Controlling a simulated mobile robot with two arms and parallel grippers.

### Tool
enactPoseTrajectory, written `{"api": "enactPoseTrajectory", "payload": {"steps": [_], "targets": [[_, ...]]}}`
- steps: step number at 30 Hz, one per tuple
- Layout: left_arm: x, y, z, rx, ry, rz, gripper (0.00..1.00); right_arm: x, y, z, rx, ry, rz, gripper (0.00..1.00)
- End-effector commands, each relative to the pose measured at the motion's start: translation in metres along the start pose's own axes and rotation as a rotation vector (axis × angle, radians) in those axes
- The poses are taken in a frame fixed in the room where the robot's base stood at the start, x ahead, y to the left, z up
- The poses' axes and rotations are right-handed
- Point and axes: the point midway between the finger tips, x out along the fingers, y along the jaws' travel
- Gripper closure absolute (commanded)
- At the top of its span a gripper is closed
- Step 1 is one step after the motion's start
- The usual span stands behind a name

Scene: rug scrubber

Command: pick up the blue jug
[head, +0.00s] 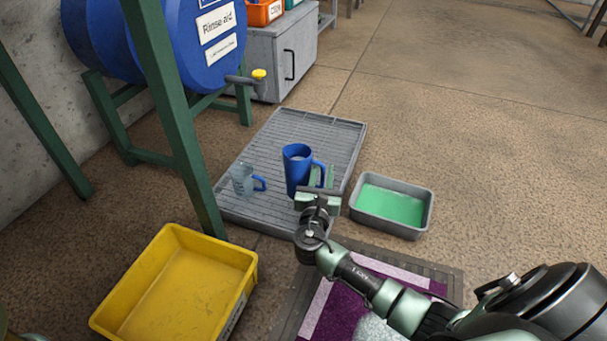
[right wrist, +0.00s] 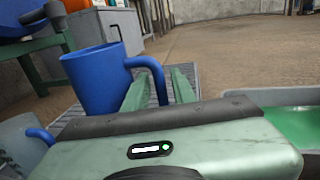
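The blue jug (head: 297,170) stands upright on a grey ribbed drain tray (head: 335,136), its handle towards the right. Something pale shows inside its mouth. In the right wrist view the jug (right wrist: 92,80) is at the left, and its handle (right wrist: 152,66) comes down between my two fingers. My right gripper (head: 321,178) is at the handle side of the jug; its green fingers (right wrist: 160,92) are apart, one on each side of the handle. I cannot tell whether either finger touches it. My left gripper is not in view.
A clear measuring jug with a blue handle (head: 243,180) stands just left. A grey tub of green liquid (head: 392,204) is at the right, a yellow bin (head: 176,285) front left. A blue barrel (head: 155,35) on a green stand (head: 170,110) is behind left. Floor back right is free.

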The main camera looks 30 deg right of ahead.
Motion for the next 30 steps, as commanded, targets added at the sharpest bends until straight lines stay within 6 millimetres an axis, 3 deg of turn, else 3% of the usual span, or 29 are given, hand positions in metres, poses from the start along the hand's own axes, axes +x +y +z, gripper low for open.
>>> {"api": "enactPoseTrajectory", "payload": {"steps": [3, 30], "targets": [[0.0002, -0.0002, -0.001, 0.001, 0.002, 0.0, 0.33, 0.0001, -0.0001, -0.0001, 0.0, 0.0, 0.0, 1.0], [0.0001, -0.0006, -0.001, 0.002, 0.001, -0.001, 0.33, 0.0005, -0.0006, -0.0002, 0.0, 0.0, -0.001, 1.0]]}}
